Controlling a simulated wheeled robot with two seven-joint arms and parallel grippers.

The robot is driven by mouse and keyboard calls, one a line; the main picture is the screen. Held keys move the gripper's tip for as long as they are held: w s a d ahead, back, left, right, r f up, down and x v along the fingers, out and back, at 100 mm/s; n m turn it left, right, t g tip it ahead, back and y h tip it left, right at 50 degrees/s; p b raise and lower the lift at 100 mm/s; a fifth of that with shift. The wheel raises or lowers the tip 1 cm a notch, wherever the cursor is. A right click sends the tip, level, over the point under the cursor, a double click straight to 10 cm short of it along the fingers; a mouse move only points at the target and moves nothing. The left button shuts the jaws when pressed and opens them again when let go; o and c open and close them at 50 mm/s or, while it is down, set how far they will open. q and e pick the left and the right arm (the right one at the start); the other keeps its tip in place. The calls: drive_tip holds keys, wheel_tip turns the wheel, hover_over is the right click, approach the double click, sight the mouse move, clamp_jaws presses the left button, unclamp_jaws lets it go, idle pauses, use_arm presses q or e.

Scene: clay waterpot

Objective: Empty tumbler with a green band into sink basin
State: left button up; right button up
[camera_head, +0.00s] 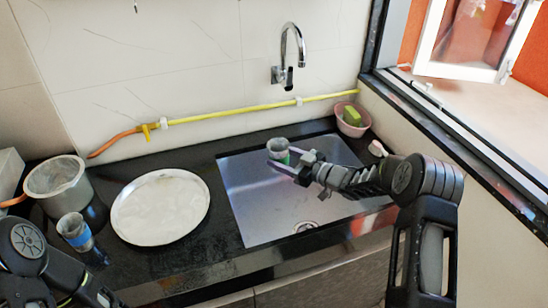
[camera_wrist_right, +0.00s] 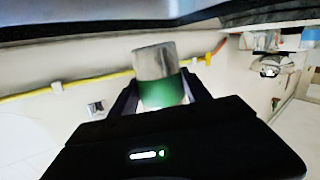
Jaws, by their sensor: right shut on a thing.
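The tumbler (camera_head: 278,147) is small and grey with a green band (camera_wrist_right: 160,92) round its lower part. My right gripper (camera_head: 289,163) is shut on it around the green band and holds it over the back left part of the sink basin (camera_head: 265,215). Its open mouth shows in the head view. I cannot tell its exact tilt or whether anything is inside. The tumbler also shows in the right wrist view (camera_wrist_right: 153,63), between the two fingers. My left arm comes in at the lower left, but its fingers do not show.
A blue-banded tumbler (camera_head: 74,230), a grey pot (camera_head: 57,180) and a round metal plate (camera_head: 160,208) stand left of the sink. A pink bowl with a green sponge (camera_head: 352,117) is at the back right corner. A tap (camera_head: 288,58) is on the wall above.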

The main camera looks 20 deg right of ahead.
drive_tip(key=shift+w+d+f, duration=0.1)
drive_tip(key=shift+w+f, duration=0.15)
drive_tip(key=shift+w, duration=0.05)
drive_tip(key=shift+s+d+r, duration=0.1)
drive_tip(key=shift+s+d, duration=0.1)
drive_tip(key=shift+d, duration=0.1)
use_arm(q)
drive_tip(key=shift+s+d+r, duration=0.1)
drive_tip(key=shift+s+d, duration=0.1)
drive_tip(key=shift+d, duration=0.05)
use_arm(e)
drive_tip(key=shift+a, duration=0.1)
use_arm(q)
drive_tip(key=shift+a, duration=0.15)
